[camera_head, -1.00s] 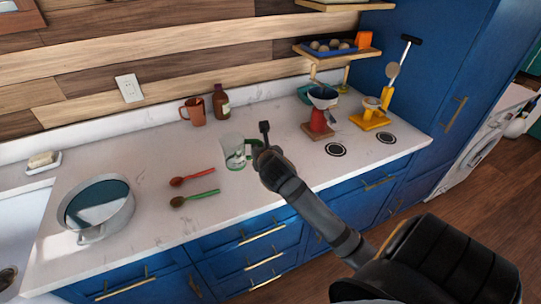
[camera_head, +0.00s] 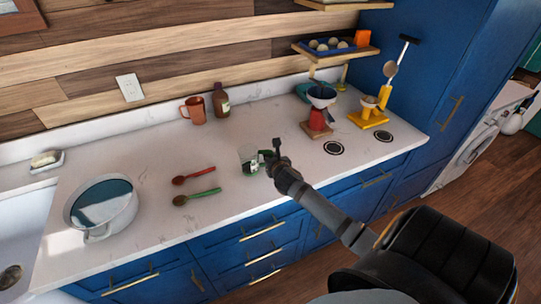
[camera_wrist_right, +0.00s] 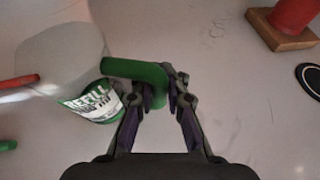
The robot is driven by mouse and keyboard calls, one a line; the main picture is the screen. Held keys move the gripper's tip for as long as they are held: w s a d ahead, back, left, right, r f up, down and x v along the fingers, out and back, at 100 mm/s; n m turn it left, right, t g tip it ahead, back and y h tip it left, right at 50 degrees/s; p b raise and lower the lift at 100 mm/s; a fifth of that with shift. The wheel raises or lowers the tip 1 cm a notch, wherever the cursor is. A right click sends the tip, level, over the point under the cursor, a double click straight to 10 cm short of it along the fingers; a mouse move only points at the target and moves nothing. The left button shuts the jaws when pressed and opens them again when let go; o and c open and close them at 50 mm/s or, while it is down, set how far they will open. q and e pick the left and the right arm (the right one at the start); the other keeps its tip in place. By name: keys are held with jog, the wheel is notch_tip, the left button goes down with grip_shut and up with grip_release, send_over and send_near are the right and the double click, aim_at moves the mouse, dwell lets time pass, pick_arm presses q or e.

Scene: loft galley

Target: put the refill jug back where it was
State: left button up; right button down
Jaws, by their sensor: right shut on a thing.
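The refill jug (camera_head: 248,157) is clear, with a green handle and a label reading "REFILL". It is over the front middle of the counter, right of the spoons. My right gripper (camera_head: 273,157) is shut on its green handle (camera_wrist_right: 134,70), which shows between the fingers in the right wrist view. The jug's clear body (camera_wrist_right: 62,55) extends to the left there. I cannot tell whether its base touches the counter. My left gripper is not in view.
A red spoon (camera_head: 194,175) and a green spoon (camera_head: 197,196) lie left of the jug. A pot (camera_head: 103,218) stands further left. A mug (camera_head: 194,110) and a brown bottle (camera_head: 221,101) stand behind. A red stand with a funnel (camera_head: 317,119) and dark round discs (camera_head: 333,148) are to the right.

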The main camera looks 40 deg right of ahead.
jog(key=shift+f, duration=0.15)
jog(key=c, duration=1.4)
grip_release()
jog(key=shift+o, duration=0.2)
jog(key=v, duration=1.2)
